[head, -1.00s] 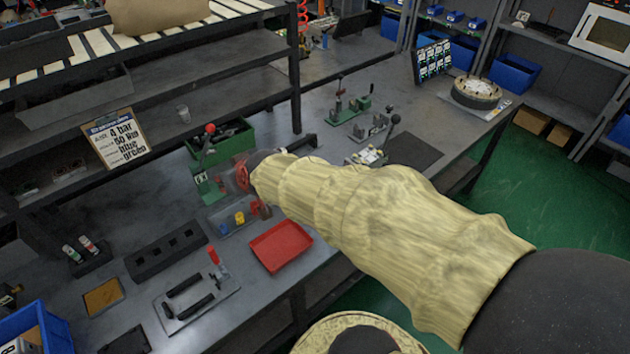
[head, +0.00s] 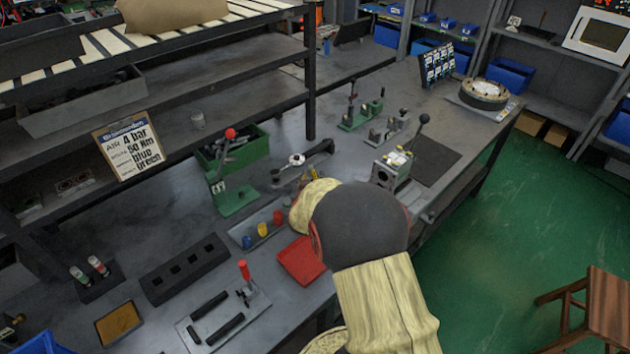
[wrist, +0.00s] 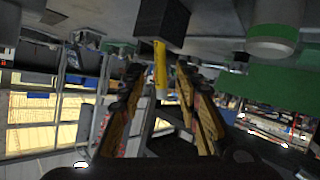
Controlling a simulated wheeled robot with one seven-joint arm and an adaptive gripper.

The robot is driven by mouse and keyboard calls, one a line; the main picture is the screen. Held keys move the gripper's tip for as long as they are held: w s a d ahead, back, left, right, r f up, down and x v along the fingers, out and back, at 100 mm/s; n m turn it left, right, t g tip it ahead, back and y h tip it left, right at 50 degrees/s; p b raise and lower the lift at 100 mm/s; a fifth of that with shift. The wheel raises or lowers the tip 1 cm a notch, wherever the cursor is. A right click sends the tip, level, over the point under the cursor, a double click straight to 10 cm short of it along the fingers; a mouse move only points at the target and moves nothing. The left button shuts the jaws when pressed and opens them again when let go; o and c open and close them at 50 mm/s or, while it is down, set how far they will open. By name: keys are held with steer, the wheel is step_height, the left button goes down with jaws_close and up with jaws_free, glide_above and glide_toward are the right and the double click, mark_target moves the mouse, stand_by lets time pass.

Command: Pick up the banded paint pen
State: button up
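Two small pens or markers, one with a green part (head: 79,276) and one with a red part (head: 98,265), stand in a dark holder at the left of the bench in the head view. I cannot tell which is banded. My gripper (wrist: 158,82) is open in the wrist view, its fingers apart on either side. A slim yellow piece (wrist: 160,66) with a pale end shows between the fingers, against a dark block (wrist: 162,22); I cannot tell what it is or whether it is touched. In the head view my wrist hides the fingers.
A red tray (head: 300,262) lies partly behind my arm. A green press (head: 234,198), a clear tray with coloured cups (head: 262,229), a dark slotted block (head: 184,270) and a valve block (head: 392,170) stand nearby. A wooden stool (head: 603,305) stands at the lower right.

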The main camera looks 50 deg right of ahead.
mark_target(314, 176)
steer(key=b+x, duration=0.1)
steer(key=x, duration=0.3)
steer(key=shift+f+b, duration=0.35)
steer(key=shift+c, duration=0.6)
jaws_close()
steer(key=shift+r, duration=0.1)
